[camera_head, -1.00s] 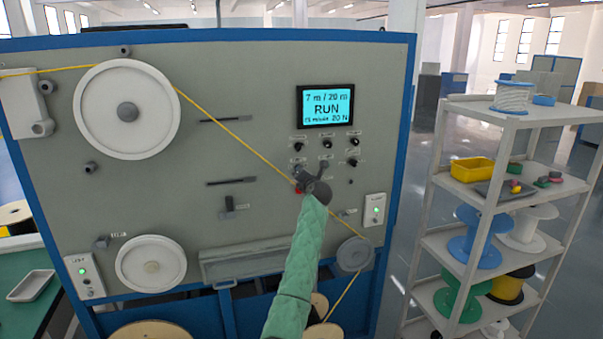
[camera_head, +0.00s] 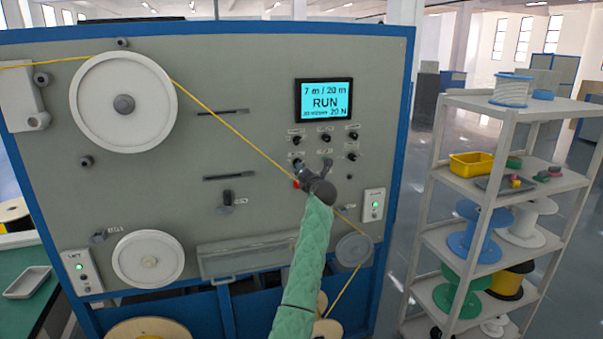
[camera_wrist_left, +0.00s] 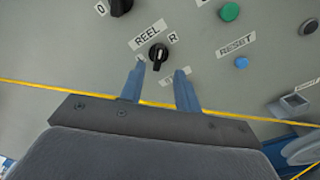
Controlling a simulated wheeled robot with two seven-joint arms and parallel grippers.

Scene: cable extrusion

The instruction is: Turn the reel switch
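The reel switch (camera_wrist_left: 158,56) is a black knob with a white mark, labelled REEL and R, on the grey panel in the left wrist view. My left gripper (camera_wrist_left: 160,70) is open, its two blue fingers apart. The switch lies just ahead of the fingertips, between them in the picture; I cannot tell whether they touch it. In the head view my left gripper (camera_head: 314,172) is at the panel below the screen (camera_head: 324,100), which reads 7 m / 20 m, RUN. It hides part of the controls. My right gripper is not in view.
A yellow cable (camera_head: 225,124) runs diagonally from the large white wheel (camera_head: 124,103) past my gripper to a small pulley (camera_head: 354,249). A green button (camera_wrist_left: 229,12) and blue RESET button (camera_wrist_left: 241,62) are near the switch. A shelf (camera_head: 545,107) stands at right.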

